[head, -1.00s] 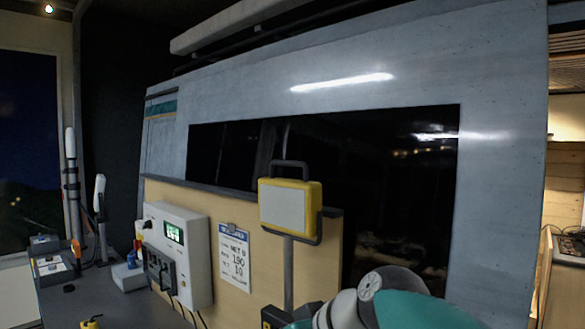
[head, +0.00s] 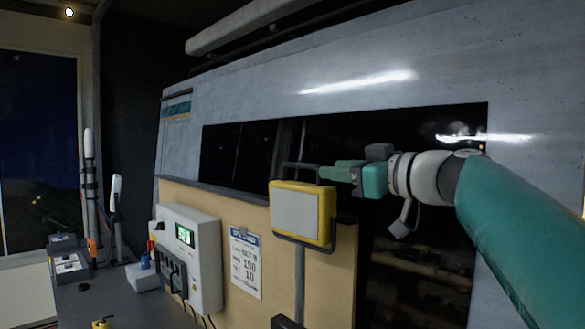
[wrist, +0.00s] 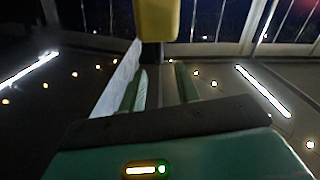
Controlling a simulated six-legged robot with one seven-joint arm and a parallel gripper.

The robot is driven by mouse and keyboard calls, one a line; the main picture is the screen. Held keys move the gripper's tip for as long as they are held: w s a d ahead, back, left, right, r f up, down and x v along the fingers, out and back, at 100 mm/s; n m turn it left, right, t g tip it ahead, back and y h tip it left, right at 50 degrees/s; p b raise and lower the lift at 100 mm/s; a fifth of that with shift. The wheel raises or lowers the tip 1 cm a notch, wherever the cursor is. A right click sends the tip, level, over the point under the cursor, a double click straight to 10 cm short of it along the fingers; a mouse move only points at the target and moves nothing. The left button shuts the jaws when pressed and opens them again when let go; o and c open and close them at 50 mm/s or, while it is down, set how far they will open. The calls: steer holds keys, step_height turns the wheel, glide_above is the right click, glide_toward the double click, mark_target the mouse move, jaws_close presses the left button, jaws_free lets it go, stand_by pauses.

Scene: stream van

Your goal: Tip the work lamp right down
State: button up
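The work lamp (head: 297,212) has a yellow frame, a pale front panel and a dark carry handle (head: 297,166) on top. It sits upright in a dark bracket on a grey post (head: 299,278), its panel facing out. My gripper (head: 327,173) is level with the lamp's top edge, just right of the handle, fingers pointing left. The lamp's yellow body (wrist: 156,20) shows ahead of the fingertips. I cannot tell whether anything touches.
A wooden panel (head: 335,275) stands behind the lamp, with a clipboard (head: 246,262) and a white control box (head: 190,250) to its left. A dark window (head: 400,240) lies behind my arm. A desk with small devices (head: 68,255) is at far left.

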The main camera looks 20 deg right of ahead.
mark_target(308, 167)
steer(key=x, duration=0.8)
steer(key=shift+w, duration=0.15)
jaws_close()
